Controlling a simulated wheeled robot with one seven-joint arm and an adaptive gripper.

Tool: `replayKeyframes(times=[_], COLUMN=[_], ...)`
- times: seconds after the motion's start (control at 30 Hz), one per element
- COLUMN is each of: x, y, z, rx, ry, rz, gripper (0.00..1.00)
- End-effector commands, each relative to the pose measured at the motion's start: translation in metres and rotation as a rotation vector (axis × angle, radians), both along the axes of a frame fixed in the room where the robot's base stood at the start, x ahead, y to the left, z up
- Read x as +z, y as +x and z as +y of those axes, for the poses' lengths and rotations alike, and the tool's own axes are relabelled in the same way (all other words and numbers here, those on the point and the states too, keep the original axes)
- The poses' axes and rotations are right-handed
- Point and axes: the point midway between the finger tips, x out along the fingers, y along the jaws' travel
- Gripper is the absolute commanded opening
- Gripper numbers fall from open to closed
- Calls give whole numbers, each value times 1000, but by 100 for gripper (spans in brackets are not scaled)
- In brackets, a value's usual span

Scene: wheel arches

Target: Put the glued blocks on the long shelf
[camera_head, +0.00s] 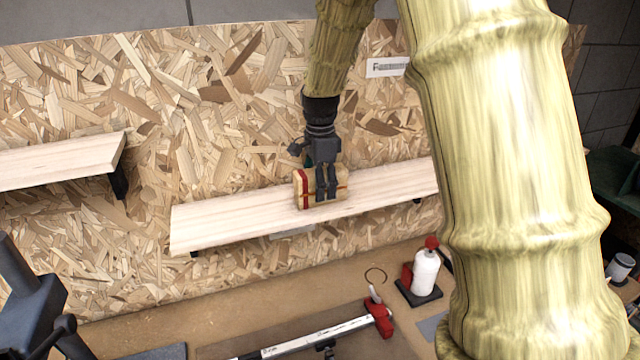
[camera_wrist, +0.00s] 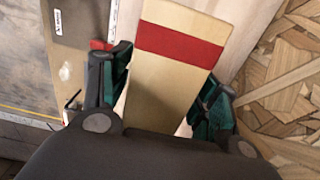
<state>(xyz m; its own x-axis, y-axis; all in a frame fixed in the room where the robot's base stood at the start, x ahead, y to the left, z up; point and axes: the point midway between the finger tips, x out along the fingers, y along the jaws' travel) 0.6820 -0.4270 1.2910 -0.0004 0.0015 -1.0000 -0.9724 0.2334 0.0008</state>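The glued blocks (camera_head: 308,191) are a pale wooden piece with a red band near the left end, at the middle of the long shelf (camera_head: 220,220) in the head view. In the wrist view the block (camera_wrist: 168,85) with its red band lies between the two fingers of my gripper (camera_wrist: 160,110). In the head view my gripper (camera_head: 326,184) comes down over the block from above, with its fingers across the near side. The fingers are on both sides of the block; whether they press on it is hard to see. The block appears to rest on the shelf or hang just above it.
A shorter shelf (camera_head: 60,160) is at the left on the chipboard wall. Below, the bench holds a white bottle with a red cap (camera_head: 425,272) and a red-ended clamp (camera_head: 330,330). The long shelf is bare left of the block.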

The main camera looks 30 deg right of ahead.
Motion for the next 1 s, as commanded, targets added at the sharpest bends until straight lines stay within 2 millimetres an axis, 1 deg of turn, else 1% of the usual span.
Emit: replayKeyframes(times=[0.27,0.37,0.43,0.57,0.8,1.0], x=[2,6,13,33,78,107], y=[0,0,1,1,0,1], z=[0,0,0,0,0,0], rx=[0,-1,0,0,0,0], ry=[0,0,-2,-3,-3,-1], rz=[0,-1,-3,-4,-3,-2], gripper=[61,61,61,61,61,61])
